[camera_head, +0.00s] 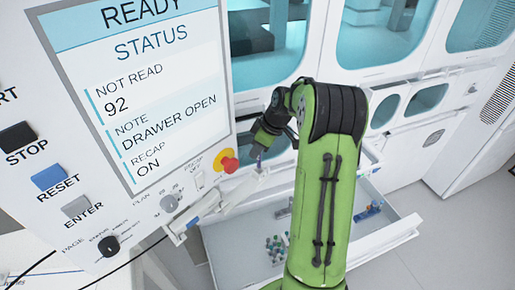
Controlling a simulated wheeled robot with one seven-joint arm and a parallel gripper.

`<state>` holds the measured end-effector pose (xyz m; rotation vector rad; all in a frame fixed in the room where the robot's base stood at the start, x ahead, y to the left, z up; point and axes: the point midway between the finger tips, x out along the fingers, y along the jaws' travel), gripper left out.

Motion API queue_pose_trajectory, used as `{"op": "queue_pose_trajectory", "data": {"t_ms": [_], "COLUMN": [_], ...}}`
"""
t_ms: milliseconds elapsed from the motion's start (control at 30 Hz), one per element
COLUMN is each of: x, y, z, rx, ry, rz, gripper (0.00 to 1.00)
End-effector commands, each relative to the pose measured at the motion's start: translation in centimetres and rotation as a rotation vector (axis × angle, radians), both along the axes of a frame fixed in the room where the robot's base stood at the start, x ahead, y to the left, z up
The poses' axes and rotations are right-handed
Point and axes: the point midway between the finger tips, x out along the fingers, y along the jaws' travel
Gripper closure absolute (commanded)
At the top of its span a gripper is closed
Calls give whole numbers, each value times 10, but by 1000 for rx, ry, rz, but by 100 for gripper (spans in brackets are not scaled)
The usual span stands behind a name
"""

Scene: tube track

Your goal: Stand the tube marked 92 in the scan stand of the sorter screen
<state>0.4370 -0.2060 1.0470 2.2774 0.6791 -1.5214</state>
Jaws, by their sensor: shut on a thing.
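My gripper (258,150), dark and small in this view, is beside the right edge of the sorter screen (150,90), above a white ledge. It is shut on a thin tube (259,162), of which only a little shows below the jaws; its mark cannot be read. The screen reads READY, NOT READ 92, DRAWER OPEN and RECAP ON. A white ledge-like part (240,192) juts out under the gripper, at the panel's lower right. I cannot tell for sure whether it is the scan stand.
An open drawer (225,248) holds several small coloured-cap tubes (277,247) and a blue rack piece (370,209). My green arm covers its middle. A red stop button (229,163) on a yellow base sits close to the gripper. Cabinets with teal windows stand behind.

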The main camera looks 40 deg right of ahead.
Motion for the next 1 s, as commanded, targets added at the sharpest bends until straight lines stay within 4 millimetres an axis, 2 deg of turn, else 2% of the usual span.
{"op": "queue_pose_trajectory", "data": {"t_ms": [1000], "x": [0], "y": [0], "z": [-16], "rx": [0], "ry": [0], "rz": [0], "gripper": [99]}}
